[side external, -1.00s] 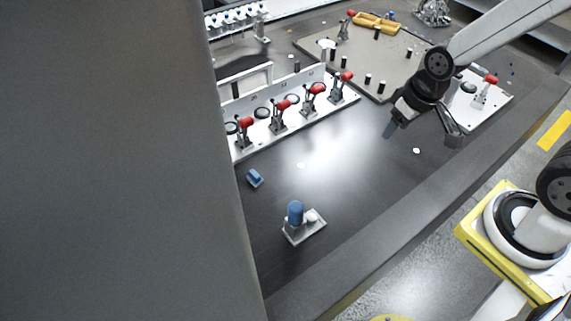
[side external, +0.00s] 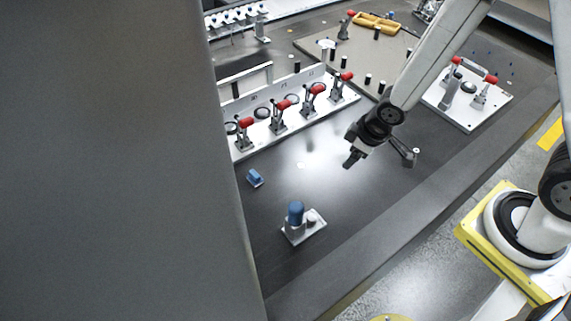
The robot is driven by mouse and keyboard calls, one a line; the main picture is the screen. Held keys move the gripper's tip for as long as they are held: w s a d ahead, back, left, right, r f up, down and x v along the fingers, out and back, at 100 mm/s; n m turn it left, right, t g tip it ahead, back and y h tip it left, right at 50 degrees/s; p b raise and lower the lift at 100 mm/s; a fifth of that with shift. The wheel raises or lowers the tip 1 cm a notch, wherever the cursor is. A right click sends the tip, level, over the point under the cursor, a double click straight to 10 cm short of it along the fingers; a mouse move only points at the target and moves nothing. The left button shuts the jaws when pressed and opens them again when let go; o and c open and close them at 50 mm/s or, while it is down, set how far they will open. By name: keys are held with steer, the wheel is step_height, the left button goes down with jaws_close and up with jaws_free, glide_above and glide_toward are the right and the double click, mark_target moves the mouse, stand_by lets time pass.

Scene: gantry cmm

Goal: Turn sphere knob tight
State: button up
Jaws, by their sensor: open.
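A small fixture plate (side external: 291,239) lies on the dark table in the lower middle of the side external view. It carries an upright blue rounded cylinder (side external: 296,213) and, to its right, a small grey rounded knob (side external: 311,221), which seems to be the sphere knob. The knob is too small to tell how tight it is. My gripper (side external: 381,161) is open and empty above the table, up and to the right of the fixture. It is clear of the knob and touches nothing that I can see.
A rail with several red-handled toggle clamps (side external: 279,121) stands behind. A white plate with red-handled clamps (side external: 468,116) is at right. A large grey column (side external: 110,160) blocks the left side. Table between gripper and fixture is clear.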

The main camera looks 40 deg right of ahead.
mark_target(313, 217)
steer(key=s+a+f+n+y, duration=0.2)
steer(key=a+f+n+y, duration=0.1)
steer(key=a+f, duration=0.4)
step_height(313, 217, down, 4)
steer(key=shift+a+r+n+g, duration=0.2)
steer(key=shift+n+g, duration=0.2)
steer(key=shift+n, duration=0.5)
steer(key=shift+f, duration=0.15)
steer(key=shift+x, duration=3.7)
jaws_close()
